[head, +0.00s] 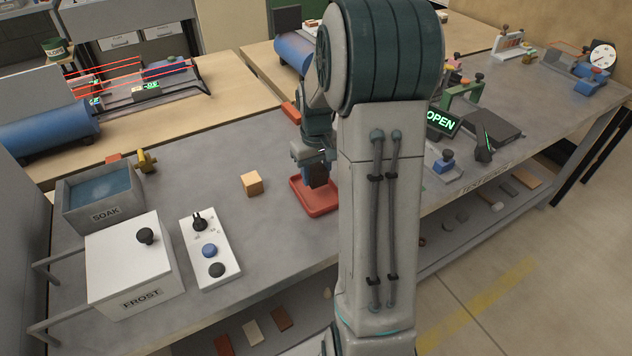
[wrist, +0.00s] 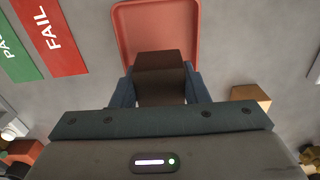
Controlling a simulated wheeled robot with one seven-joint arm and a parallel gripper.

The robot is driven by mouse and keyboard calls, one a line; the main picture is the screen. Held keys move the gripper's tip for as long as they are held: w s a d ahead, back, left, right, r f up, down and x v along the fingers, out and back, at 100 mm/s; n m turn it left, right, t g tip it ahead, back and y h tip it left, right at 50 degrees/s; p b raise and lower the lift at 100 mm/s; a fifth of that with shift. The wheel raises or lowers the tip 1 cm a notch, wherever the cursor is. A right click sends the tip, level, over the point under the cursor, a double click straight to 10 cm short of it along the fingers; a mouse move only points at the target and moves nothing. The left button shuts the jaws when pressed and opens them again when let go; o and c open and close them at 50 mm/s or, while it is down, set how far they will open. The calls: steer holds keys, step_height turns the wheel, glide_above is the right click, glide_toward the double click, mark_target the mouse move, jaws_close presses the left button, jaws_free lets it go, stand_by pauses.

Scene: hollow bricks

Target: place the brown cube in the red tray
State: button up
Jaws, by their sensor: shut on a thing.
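My gripper (wrist: 160,95) is shut on a dark brown cube (wrist: 160,66), which sits between its two blue fingers in the wrist view. The red tray (wrist: 126,30) lies beyond the cube there, partly covered by it. In the head view my gripper (head: 316,172) is at the red tray (head: 322,211), over its inner area, with my arm hiding the tray's right side. I cannot tell whether the cube touches the tray floor.
A light tan cube (head: 252,183) stands on the bench left of the tray. A white switch panel (head: 211,252), a FROST box (head: 133,268) and a SOAK basin (head: 98,197) are further left. A sign reading OPEN (head: 441,123) stands right of my arm.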

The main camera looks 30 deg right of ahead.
mark_target(316, 193)
steer(key=shift+f, duration=2.05)
steer(key=shift+f, duration=0.1)
steer(key=o, duration=1.1)
steer(key=shift+c, duration=0.2)
step_height(316, 193, up, 12)
steer(key=shift+a+r, duration=0.1)
steer(key=s+a+r+t, duration=0.1)
steer(key=s+a, duration=0.6)
steer(key=s, duration=0.2)
steer(key=s+a+r+t, duration=0.2)
steer(key=s+a, duration=0.4)
steer(key=s, duration=0.4)
steer(key=shift+a, duration=0.4)
